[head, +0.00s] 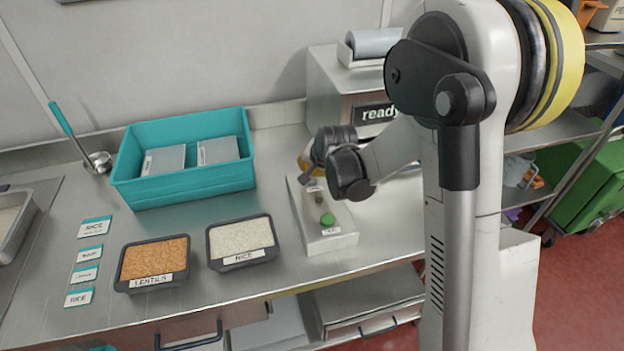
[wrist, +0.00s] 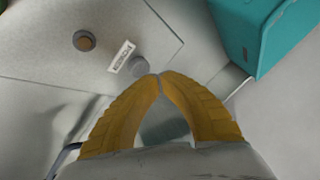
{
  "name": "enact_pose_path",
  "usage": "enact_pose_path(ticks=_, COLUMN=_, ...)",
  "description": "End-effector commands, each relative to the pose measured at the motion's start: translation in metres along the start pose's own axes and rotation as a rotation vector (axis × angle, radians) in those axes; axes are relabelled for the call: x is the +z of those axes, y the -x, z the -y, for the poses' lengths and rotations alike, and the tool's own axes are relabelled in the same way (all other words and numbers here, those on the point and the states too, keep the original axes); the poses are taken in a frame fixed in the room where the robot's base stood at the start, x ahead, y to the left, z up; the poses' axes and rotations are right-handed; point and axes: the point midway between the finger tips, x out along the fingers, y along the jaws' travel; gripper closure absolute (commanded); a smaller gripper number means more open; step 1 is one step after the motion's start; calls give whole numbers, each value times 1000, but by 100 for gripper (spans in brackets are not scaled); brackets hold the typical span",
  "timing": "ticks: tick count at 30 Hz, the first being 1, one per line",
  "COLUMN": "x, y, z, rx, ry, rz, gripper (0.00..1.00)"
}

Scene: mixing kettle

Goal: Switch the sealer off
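The sealer (head: 345,100) appears to be the grey metal box at the back, with a dark display reading "ready" and a roll on top. In front of it, a pale control box (head: 330,240) carries a green button (head: 327,219) and a brownish round control (head: 319,198). In the head view my arm partly hides the gripper.
A teal bin (head: 185,190) with two grey packs stands left of the control box. Trays of rice (head: 243,263) and lentils (head: 122,283) sit at the front. Label cards and a ladle (head: 98,160) lie further left. Bare steel counter shows between them.

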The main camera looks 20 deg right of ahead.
Motion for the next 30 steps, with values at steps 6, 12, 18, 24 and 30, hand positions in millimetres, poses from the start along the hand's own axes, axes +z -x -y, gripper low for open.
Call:
enact_pose_path(ticks=6, x=0, y=0, z=0, rx=0, ry=0, rz=0, gripper=100)
enact_pose_path(ticks=12, x=0, y=0, z=0, rx=0, ry=0, rz=0, gripper=100)
enact_pose_path(ticks=18, x=0, y=0, z=0, rx=0, ry=0, rz=0, gripper=100)
enact_pose_path(ticks=24, x=3, y=-6, z=-3, rx=0, ry=0, rz=0, gripper=100)
enact_pose_path(ticks=30, x=4, y=-7, z=-4, rx=0, ry=0, rz=0, gripper=100)
